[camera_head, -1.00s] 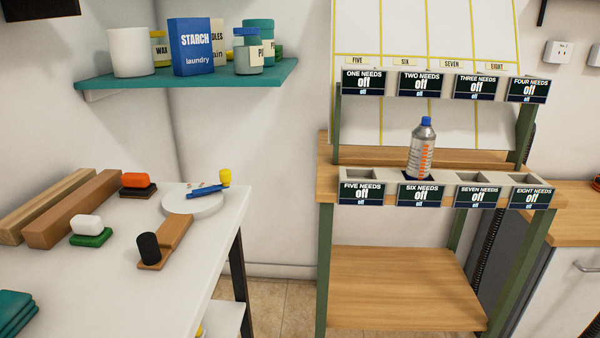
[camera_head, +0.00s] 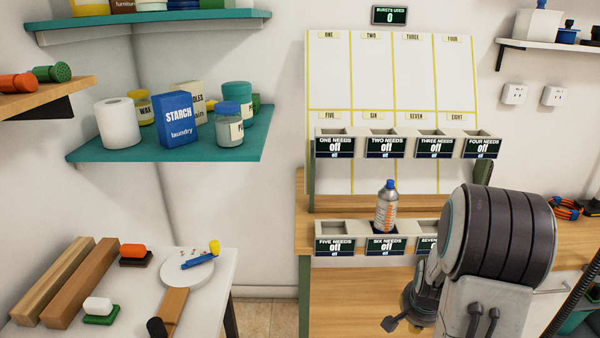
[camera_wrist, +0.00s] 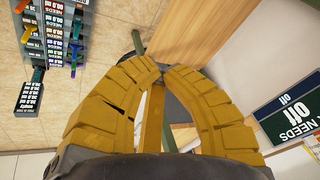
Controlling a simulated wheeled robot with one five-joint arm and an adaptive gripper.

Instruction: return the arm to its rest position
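My arm (camera_head: 500,240) shows at the lower right of the head view, folded in front of the bench. My gripper's fingers are not clear there. In the wrist view, the yellow fingers of my gripper (camera_wrist: 160,72) curve inward and their tips come together. Nothing shows held between them. The wrist view looks down past the fingers at floor tiles, a wooden panel and a tilted "needs off" label (camera_wrist: 292,112).
A silver bottle with a blue cap (camera_head: 387,208) stands in the six slot of the lower rack. A wooden bench (camera_head: 350,300) lies behind my arm. A white table (camera_head: 228,290) with wood bars is at left. A teal shelf (camera_head: 250,145) holds several containers.

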